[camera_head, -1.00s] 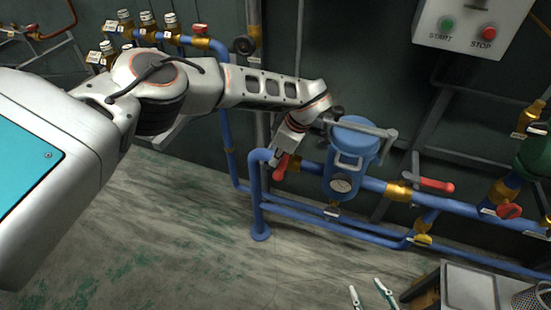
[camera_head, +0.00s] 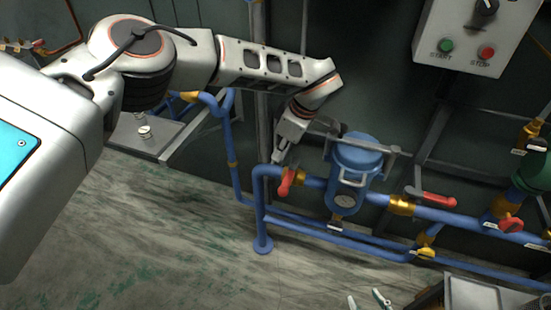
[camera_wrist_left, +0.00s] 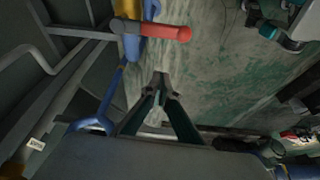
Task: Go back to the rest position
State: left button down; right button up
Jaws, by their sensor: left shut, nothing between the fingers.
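My left gripper (camera_head: 278,158) is shut and empty in the head view, just above and left of the red valve handle (camera_head: 288,182) on the blue pipe. In the left wrist view its fingertips (camera_wrist_left: 160,79) are together with nothing between them. A red handle (camera_wrist_left: 150,31) shows ahead, apart from the fingers. Two fingertips of my right gripper (camera_head: 367,300) show at the bottom edge of the head view, spread apart with nothing seen between them. The rest of it is out of frame.
A blue filter canister (camera_head: 354,158) stands right of the left gripper, with blue pipes (camera_head: 320,232) below. A control box (camera_head: 470,35) with START and STOP buttons hangs at upper right. A metal tray (camera_head: 482,293) is at lower right. The floor (camera_head: 160,235) at lower left is clear.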

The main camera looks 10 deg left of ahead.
jog(key=shift+w+r, duration=0.3)
jog(key=shift+w, duration=0.2)
